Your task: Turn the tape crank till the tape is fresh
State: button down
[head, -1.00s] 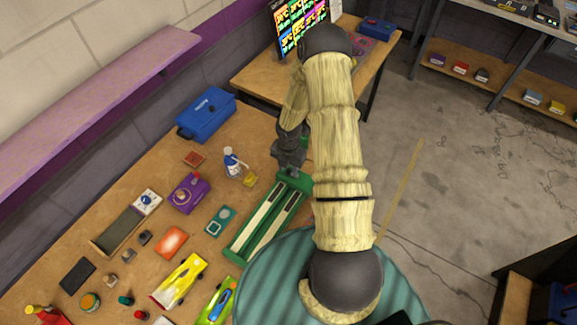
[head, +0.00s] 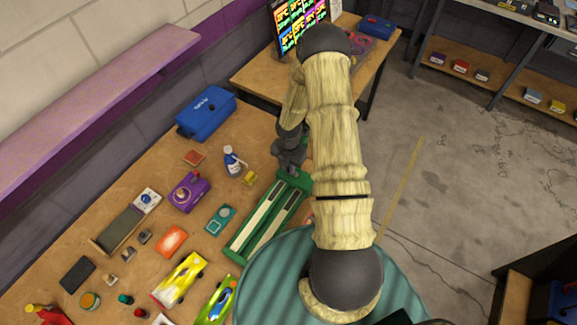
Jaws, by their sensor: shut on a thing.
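A green frame (head: 301,181) with two long pale tape strips (head: 263,222) lies on the right side of the wooden table. Dark stretches run along the strips; I cannot tell how fresh or worn the tape is. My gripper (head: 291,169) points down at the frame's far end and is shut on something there. The crank itself is hidden behind the dark gripper, so I take it to be what is held. The near end of the frame is close to a round teal-striped surface.
Left of the frame are a teal box (head: 220,219), a yellow block (head: 249,178), a spray bottle (head: 233,161) and a purple device (head: 189,192). A blue case (head: 207,113) stands at the back. Toy cars (head: 180,280) lie in front.

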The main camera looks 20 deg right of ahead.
jog(key=m, duration=0.2)
jog(key=m+b, duration=0.1)
jog(key=shift+w+d, duration=0.3)
jog(key=m, duration=0.2)
jog(key=m+b, duration=0.1)
jog(key=shift+w+d+f+m+b, duration=0.1)
jog(key=shift+w+d+m+b, duration=0.1)
jog(key=shift+d+m+b, duration=0.15)
jog(key=m+b, duration=0.1)
jog(key=m, duration=0.1)
jog(key=d+m, duration=0.1)
jog(key=m, duration=0.1)
jog(key=m+b, duration=0.1)
jog(key=m, duration=0.1)
jog(key=shift+d+m+b, duration=0.25)
jog(key=shift+d+b, duration=0.05)
jog(key=m, duration=0.1)
jog(key=m+b, duration=0.1)
jog(key=m, duration=0.1)
jog(key=d+m+b, duration=0.1)
jog(key=m, duration=0.1)
jog(key=shift+s+d, duration=0.1)
jog(key=shift+s, duration=0.15)
jog(key=m, duration=0.2)
jog(key=m+b, duration=0.1)
jog(key=m, duration=0.1)
jog(key=s+m+b, duration=0.1)
jog(key=m, duration=0.1)
jog(key=shift+s+d, duration=0.1)
jog(key=shift+d, duration=0.3)
